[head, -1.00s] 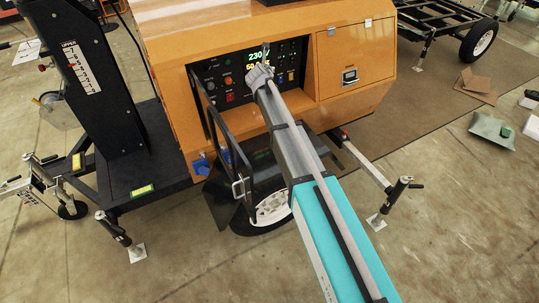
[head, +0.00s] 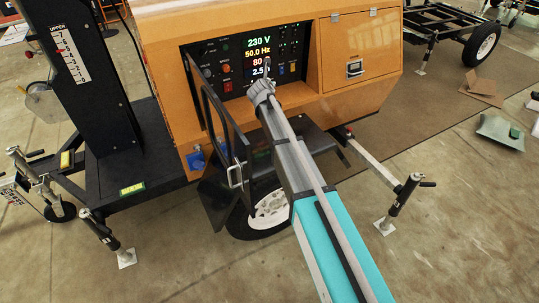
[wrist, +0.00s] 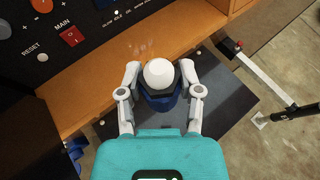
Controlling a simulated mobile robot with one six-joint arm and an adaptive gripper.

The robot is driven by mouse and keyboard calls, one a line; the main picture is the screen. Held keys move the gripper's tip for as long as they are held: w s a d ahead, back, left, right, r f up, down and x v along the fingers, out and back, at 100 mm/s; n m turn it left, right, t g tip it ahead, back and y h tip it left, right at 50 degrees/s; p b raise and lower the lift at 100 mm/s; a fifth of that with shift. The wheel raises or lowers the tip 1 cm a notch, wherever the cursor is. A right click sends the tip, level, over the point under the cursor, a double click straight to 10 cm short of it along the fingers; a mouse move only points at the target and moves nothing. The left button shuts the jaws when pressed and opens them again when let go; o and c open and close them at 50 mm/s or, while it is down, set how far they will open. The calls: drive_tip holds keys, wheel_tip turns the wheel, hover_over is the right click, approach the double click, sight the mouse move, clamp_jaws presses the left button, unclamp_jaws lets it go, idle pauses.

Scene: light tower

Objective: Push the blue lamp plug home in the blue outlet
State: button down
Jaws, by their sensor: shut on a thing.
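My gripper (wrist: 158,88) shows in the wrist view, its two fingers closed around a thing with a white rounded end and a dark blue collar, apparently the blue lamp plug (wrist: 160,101). The plug is held over a dark flat plate, in front of the orange housing. A blue outlet (head: 195,160) sits low on the left of the orange housing. Blue parts (wrist: 74,149) at the lower left of the wrist view look like it. The held plug is clear of them, to their upper right.
The control panel (head: 261,65) with lit digits is above the gripper. An open dark door (head: 222,125) stands between the outlet and my arm. A black fender plate (head: 318,141) and wheel (head: 270,209) are below. A jack leg (head: 405,200) stands at the right.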

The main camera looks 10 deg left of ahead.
wheel_tip(320, 180, down, 18)
drive_tip(key=b, duration=1.6)
drive_tip(key=shift+d+r, duration=0.15)
drive_tip(key=shift+d, duration=0.05)
drive_tip(key=shift+b, duration=0.3)
wheel_tip(320, 180, down, 5)
drive_tip(key=b, duration=0.5)
wheel_tip(320, 180, down, 5)
drive_tip(key=b, duration=0.4)
drive_tip(key=shift+r, duration=0.15)
drive_tip(key=shift+f+b, duration=0.2)
drive_tip(key=shift+b, duration=0.25)
drive_tip(key=shift+c, duration=1.3)
unclamp_jaws()
drive_tip(key=shift+r, duration=0.1)
